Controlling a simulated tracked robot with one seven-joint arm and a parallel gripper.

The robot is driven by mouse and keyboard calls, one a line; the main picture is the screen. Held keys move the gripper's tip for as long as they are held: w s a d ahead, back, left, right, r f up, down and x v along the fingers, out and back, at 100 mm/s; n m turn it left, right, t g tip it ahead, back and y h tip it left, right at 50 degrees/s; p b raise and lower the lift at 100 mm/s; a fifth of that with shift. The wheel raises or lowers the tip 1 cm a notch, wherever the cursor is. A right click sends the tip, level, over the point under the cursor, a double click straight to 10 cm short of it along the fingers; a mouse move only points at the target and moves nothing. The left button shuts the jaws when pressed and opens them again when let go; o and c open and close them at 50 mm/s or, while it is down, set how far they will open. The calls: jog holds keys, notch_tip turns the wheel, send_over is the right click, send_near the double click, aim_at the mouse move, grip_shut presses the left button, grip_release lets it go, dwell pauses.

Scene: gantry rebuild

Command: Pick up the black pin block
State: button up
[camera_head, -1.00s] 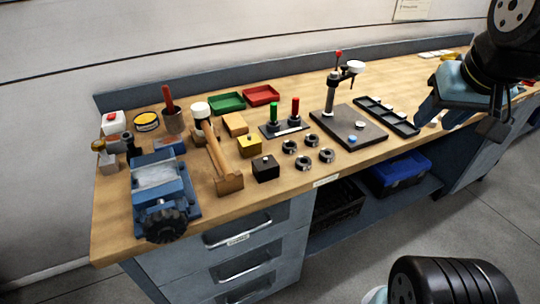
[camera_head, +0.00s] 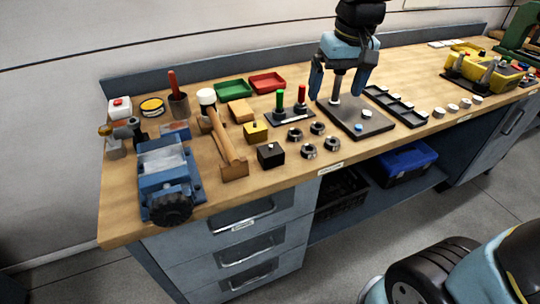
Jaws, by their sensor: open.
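The black pin block (camera_head: 270,156) is a small dark cube with a light pin on top. It stands upright on the wooden bench near the front edge, between the mallet and the dark rings. My gripper (camera_head: 338,98) hangs over the dark press plate, to the right of and behind the block. Its two blue fingers point down and are apart. They hold no block, and the press post shows between them. The block is fully in view and apart from the gripper.
A yellow pin block (camera_head: 256,131) stands just behind. The press plate (camera_head: 362,122) is under my gripper. A blue vise (camera_head: 164,180) stands at the left.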

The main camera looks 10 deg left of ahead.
jog(key=n+g, duration=0.2)
send_over(271, 145)
notch_tip(271, 145, down, 6)
jog(key=shift+h, duration=0.4)
notch_tip(271, 145, down, 9)
jog(key=shift+s+d+r, duration=0.15)
jog(key=shift+a+f, duration=0.2)
jog(key=shift+f, duration=2.35)
jog(key=c, duration=1.3)
jog(key=shift+r, duration=0.1)
